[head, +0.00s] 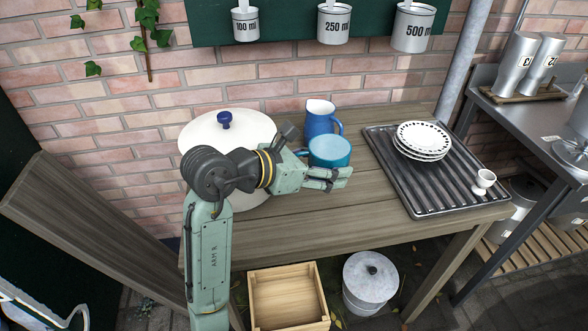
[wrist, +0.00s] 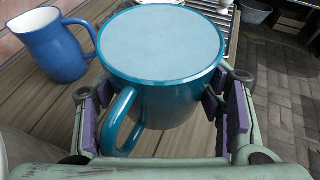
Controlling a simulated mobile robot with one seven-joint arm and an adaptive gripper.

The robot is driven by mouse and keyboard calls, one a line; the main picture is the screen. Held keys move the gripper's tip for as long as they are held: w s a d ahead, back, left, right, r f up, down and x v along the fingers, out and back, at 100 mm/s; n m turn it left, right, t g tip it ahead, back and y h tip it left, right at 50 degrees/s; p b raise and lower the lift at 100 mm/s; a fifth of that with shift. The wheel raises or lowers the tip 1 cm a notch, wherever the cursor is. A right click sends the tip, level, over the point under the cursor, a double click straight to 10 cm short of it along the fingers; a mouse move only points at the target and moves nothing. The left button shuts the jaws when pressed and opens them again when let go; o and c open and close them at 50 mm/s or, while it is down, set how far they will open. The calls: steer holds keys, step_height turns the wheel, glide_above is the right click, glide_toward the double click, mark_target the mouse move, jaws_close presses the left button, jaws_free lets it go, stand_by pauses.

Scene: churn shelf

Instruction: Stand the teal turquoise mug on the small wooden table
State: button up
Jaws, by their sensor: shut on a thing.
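The teal turquoise mug (head: 330,153) is at the middle of the wooden table (head: 300,225). My gripper (head: 338,178) is shut around the mug's body; in the wrist view the mug (wrist: 170,105) sits between the purple pads of my gripper (wrist: 165,110). Its handle points down and left there. A pale, flat-looking round face shows on top; I cannot tell whether it is the inside or the base. The mug's lower edge is hidden, so I cannot tell whether it touches the table.
A blue jug (head: 319,118) stands just behind the mug, and a large white lidded pot (head: 205,135) is at the left. A ribbed dark tray (head: 440,185) with stacked plates (head: 423,138) and a small white cup (head: 484,180) fills the right end. The front middle tabletop is clear.

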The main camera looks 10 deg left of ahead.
mark_target(319, 209)
step_height(319, 209, down, 10)
steer(key=shift+r+b, duration=0.2)
steer(key=shift+b, duration=0.25)
steer(key=shift+f, duration=0.1)
steer(key=o, duration=1.7)
steer(key=shift+s+a, duration=0.15)
steer(key=v, duration=1.1)
steer(key=shift+s+a+r, duration=0.25)
